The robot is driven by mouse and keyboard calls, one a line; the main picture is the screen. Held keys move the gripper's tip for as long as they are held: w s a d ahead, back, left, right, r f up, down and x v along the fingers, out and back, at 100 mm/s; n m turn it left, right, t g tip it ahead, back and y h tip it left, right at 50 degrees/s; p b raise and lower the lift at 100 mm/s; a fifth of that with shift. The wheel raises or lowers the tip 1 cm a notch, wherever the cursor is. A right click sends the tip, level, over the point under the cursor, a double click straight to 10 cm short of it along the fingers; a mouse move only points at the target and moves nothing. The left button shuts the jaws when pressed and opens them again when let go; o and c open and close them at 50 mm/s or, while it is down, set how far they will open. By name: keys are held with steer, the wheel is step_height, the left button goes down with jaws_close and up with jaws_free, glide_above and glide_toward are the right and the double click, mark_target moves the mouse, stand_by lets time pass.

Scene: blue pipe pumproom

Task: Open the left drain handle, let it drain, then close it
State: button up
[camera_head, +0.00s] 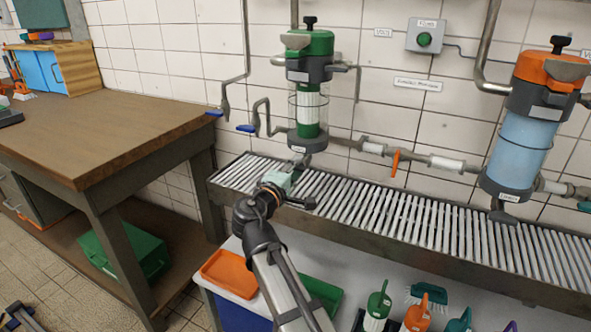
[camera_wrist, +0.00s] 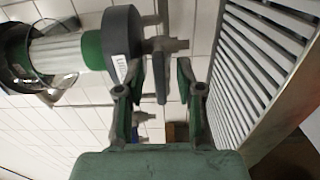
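The left filter unit, with a green top (camera_head: 312,45) and a dark bottom cap (camera_head: 307,141), hangs on the wall above the slatted drain grate. In the wrist view its dark round cap (camera_wrist: 121,45) is at upper left. A flat dark grey piece (camera_wrist: 160,78), which looks like the drain handle under this unit, shows between my fingers with gaps beside it. My gripper (camera_head: 301,184) is just below the unit and above the grate. In the wrist view my gripper (camera_wrist: 160,88) is open and holds nothing. In the head view the handle is not clearly visible.
The slatted grate (camera_head: 410,215) runs along the wall. A second, orange-topped unit (camera_head: 522,145) hangs at right. Blue-handled valves (camera_head: 246,128) and an orange valve handle (camera_head: 395,162) sit on nearby pipes. A wooden workbench (camera_head: 95,130) stands at left. Trays and bottles lie below the grate.

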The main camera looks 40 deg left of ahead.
steer(key=v, duration=1.1)
steer(key=shift+s, duration=0.35)
steer(key=shift+f, duration=0.1)
